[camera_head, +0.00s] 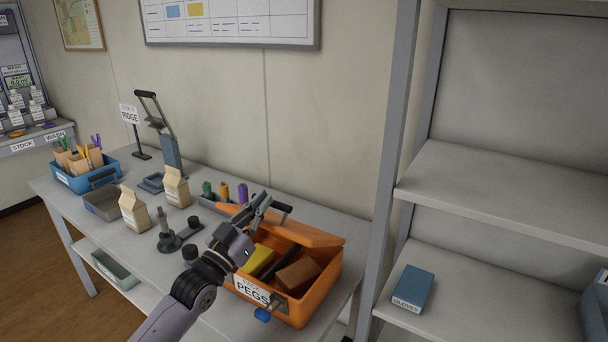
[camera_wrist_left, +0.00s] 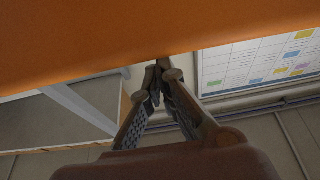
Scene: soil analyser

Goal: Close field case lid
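The orange field case (camera_head: 322,283) stands open on the table with a "PEGS" label on its front. Its orange lid (camera_head: 312,234) is raised at the back, tilted over the rear of the case. A yellow item (camera_head: 258,260) and a brown block (camera_head: 297,273) lie inside. My left gripper (camera_head: 262,208) is above the case's left rear, close to the lid. In the left wrist view its fingertips (camera_wrist_left: 161,72) are together, just under an orange surface, likely the lid (camera_wrist_left: 110,35). Whether they touch it I cannot tell. My right gripper is not in view.
Left of the case are a dark stand (camera_head: 168,240), two paper bags (camera_head: 133,210), several coloured spools (camera_head: 224,191), a grey tray (camera_head: 102,203) and a blue bin (camera_head: 85,178). A shelf post (camera_head: 385,180) stands close on the right. The wall is behind.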

